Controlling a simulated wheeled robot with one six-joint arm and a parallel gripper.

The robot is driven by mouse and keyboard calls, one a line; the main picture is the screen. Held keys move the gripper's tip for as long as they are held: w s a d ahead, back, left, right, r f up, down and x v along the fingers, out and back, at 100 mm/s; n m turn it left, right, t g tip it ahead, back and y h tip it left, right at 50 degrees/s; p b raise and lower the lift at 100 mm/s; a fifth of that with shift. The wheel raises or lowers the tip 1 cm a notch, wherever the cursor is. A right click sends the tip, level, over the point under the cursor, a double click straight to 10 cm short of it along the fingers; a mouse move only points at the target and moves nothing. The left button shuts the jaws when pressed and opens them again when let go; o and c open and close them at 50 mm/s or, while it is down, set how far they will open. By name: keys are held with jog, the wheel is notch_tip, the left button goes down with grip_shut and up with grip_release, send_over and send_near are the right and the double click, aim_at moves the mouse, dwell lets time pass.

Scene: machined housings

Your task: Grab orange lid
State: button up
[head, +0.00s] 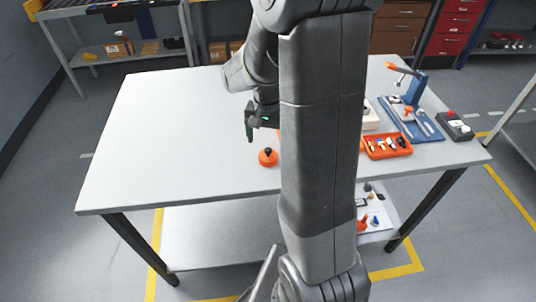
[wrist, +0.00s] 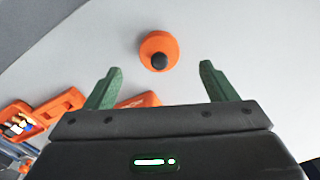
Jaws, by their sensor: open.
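The orange lid (head: 268,157) is a round disc with a black knob on top, lying on the light grey table (head: 180,130) left of my arm. In the wrist view the lid (wrist: 159,49) is ahead of the fingertips, roughly centred between them and apart from both. My gripper (wrist: 160,80) has two green fingers spread wide with nothing between them. In the head view my gripper (head: 256,137) hangs above the table, just behind and left of the lid.
An orange tray of small parts (head: 386,145), a blue fixture with a clamp (head: 412,115) and a dark control box (head: 454,125) stand on the right of the table. Another orange piece (wrist: 138,101) lies partly hidden behind my gripper. The left table half is clear.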

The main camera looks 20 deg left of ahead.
aim_at(268, 149)
jog(key=shift+w+f, duration=0.15)
jog(key=shift+f, duration=1.3)
jog(key=shift+w+f, duration=0.15)
jog(key=shift+f, duration=1.3)
jog(key=c, duration=1)
